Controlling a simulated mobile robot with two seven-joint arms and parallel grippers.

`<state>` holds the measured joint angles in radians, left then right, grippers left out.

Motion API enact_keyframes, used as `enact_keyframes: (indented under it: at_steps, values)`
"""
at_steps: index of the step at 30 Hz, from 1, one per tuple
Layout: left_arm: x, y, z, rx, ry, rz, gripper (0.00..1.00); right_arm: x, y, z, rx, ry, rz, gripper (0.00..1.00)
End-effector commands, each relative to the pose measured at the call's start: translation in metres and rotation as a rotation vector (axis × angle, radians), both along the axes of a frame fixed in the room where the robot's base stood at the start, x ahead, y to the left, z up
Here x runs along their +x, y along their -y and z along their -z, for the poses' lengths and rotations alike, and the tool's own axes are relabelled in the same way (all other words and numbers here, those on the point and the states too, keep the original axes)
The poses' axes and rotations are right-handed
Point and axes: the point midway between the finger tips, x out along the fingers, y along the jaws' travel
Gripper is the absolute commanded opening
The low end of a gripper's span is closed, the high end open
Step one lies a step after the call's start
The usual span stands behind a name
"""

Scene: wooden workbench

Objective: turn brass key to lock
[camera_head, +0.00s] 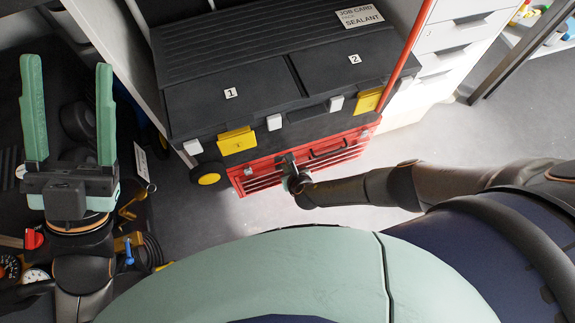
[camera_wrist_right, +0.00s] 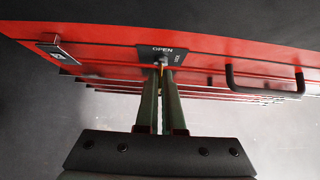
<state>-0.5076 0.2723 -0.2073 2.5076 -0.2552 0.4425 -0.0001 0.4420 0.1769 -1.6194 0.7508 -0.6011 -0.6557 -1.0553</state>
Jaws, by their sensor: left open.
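The red tool chest (camera_head: 335,152) stands low, under a black lidded case. In the right wrist view its red face (camera_wrist_right: 100,42) carries a dark lock plate (camera_wrist_right: 175,53) marked OPEN at the top and LOCK at the right. A small bit of the brass key (camera_wrist_right: 161,61) shows at the plate; the rest is hidden between my fingers. My right gripper (camera_wrist_right: 161,72) has its fingers close together on the key, in front of the plate. In the head view the right gripper (camera_head: 290,165) is at the chest's front. My left gripper (camera_head: 68,110) is open and empty, at the left.
A black case (camera_head: 225,105) with yellow latches sits above the chest. A black handle (camera_wrist_right: 265,90) sticks out right of the lock. Gauges (camera_head: 35,275) and tools lie at lower left. Grey floor (camera_head: 440,140) is clear at the right.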

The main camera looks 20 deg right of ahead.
Motion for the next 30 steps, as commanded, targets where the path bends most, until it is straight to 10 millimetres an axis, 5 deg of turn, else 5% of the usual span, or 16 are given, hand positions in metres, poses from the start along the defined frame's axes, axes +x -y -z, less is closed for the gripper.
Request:
enact_keyframes:
  at_steps: [14,30]
  values:
    - [-0.001,0.0,0.011,-0.008,0.002,0.006,0.62,0.001,0.005,0.003,0.092,-0.002,0.004,0.0]
    - [0.002,0.006,0.082,-0.061,-0.06,0.084,0.62,0.001,0.01,0.008,0.511,-0.014,0.004,0.0]
